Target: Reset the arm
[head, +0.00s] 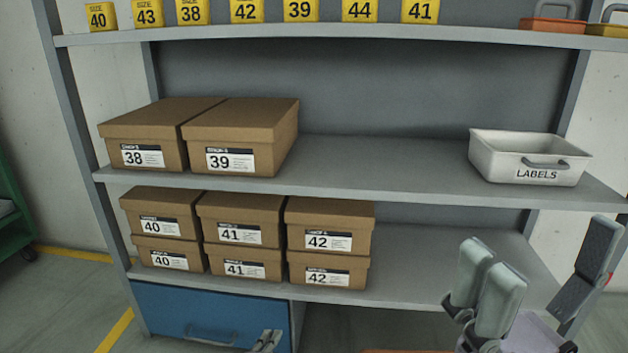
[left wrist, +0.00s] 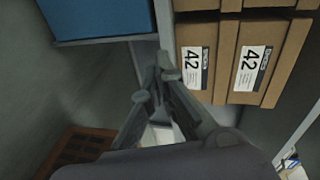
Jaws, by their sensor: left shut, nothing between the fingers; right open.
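My left gripper (head: 268,341) shows at the bottom edge of the head view, in front of the blue drawer (head: 212,318). In the left wrist view the left gripper (left wrist: 160,82) has its fingertips together with nothing between them, beside the stacked size 42 boxes (left wrist: 225,60) and apart from them as far as I can tell. My right gripper (head: 540,268) is at the lower right of the head view, its grey finger pads spread apart and empty, in front of the lower shelf's right end.
Shoe boxes marked 38 (head: 145,140) and 39 (head: 240,140) stand on the middle shelf. Stacked boxes 40 (head: 160,225), 41 (head: 240,232) and 42 (head: 328,240) fill the lower shelf's left. A white LABELS bin (head: 525,160) sits at right. The middle shelf's centre is clear.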

